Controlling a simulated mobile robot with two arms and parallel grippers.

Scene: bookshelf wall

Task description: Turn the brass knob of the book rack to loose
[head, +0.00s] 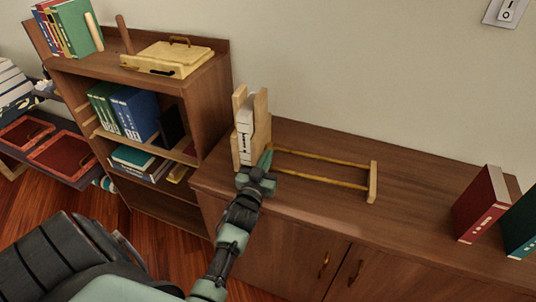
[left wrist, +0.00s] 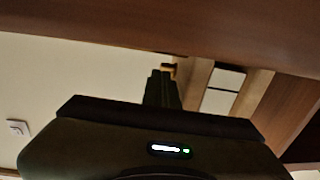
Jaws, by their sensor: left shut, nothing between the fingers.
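The book rack (head: 373,181) stands on the cabinet top, with two brass rails running between its wooden end and upright wooden plates. White books (head: 246,128) stand between the plates. My left gripper (head: 265,160) is shut and empty, in front of the plates at the rails' left end. In the left wrist view the shut left gripper (left wrist: 163,72) has its tips right beside the small brass knob (left wrist: 170,69); I cannot tell whether they touch. The knob's setting cannot be read, and the head view does not show the knob clearly. My right gripper is out of view.
The cabinet top (head: 420,175) is clear right of the rack up to a red book (head: 481,204) and a green one. A taller bookcase (head: 208,110) stands close on the left, with a yellow box (head: 168,58) on top. The wall is behind.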

